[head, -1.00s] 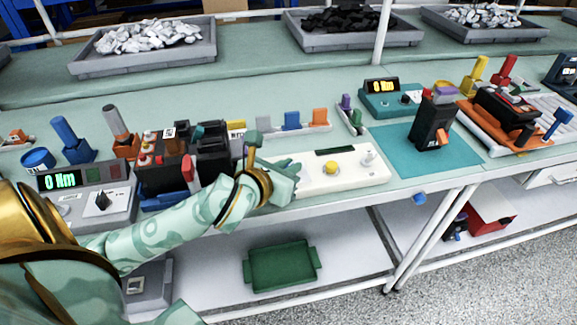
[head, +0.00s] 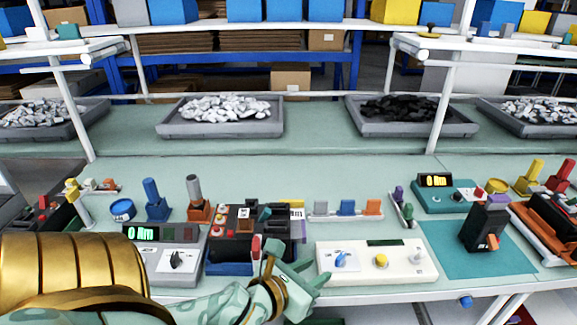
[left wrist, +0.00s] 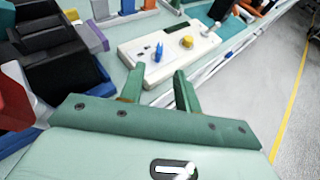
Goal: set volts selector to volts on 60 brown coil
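A white tester box (head: 395,272) stands at the front of the bench, with a blue knob (head: 345,260), a yellow button (head: 381,260) and a dark display. The blue knob looks like the selector; its markings are too small to read. The box also shows in the left wrist view (left wrist: 150,73), with the blue knob (left wrist: 158,52) ahead of my fingers. My left gripper (head: 300,268) is just left of the box, apart from the knob. In the left wrist view its two fingers (left wrist: 160,88) are spread with nothing between them. My right gripper is out of view.
A black breaker unit (head: 250,240) stands left of the box, close to my left gripper. A grey torque meter (head: 165,262) is further left. A teal mat (head: 450,265) with a black breaker (head: 483,228) lies to the right. Trays of parts (head: 222,128) stand behind.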

